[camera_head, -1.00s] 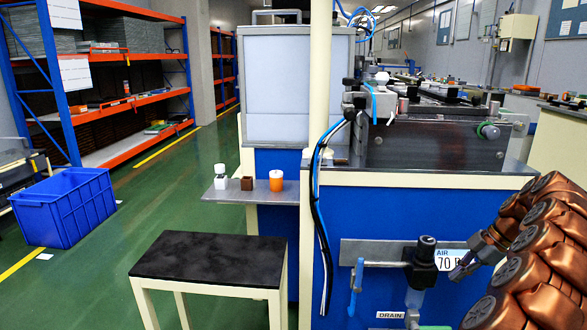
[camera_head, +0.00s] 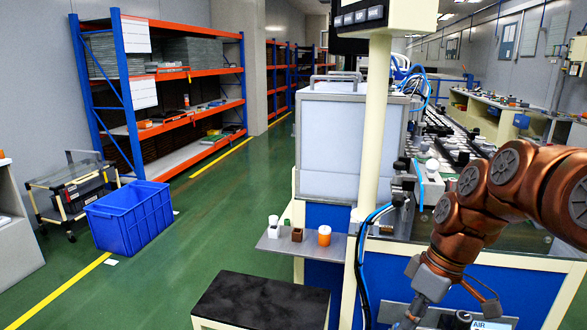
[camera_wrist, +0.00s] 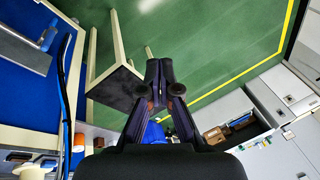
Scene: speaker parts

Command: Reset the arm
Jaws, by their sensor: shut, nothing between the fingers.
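My copper-coloured arm (camera_head: 475,205) reaches in from the right in the head view and bends downward. My gripper (camera_wrist: 160,75) shows in the wrist view with its two dark fingers together and nothing between them. In the head view its lower end is cut off by the bottom edge, to the right of the cream post.
A small shelf (camera_head: 268,243) holds a white cup (camera_head: 273,224), a brown block (camera_head: 297,235) and an orange-and-white container (camera_head: 324,236). A blue crate (camera_head: 130,218) stands on the floor at left. The green floor between is clear.

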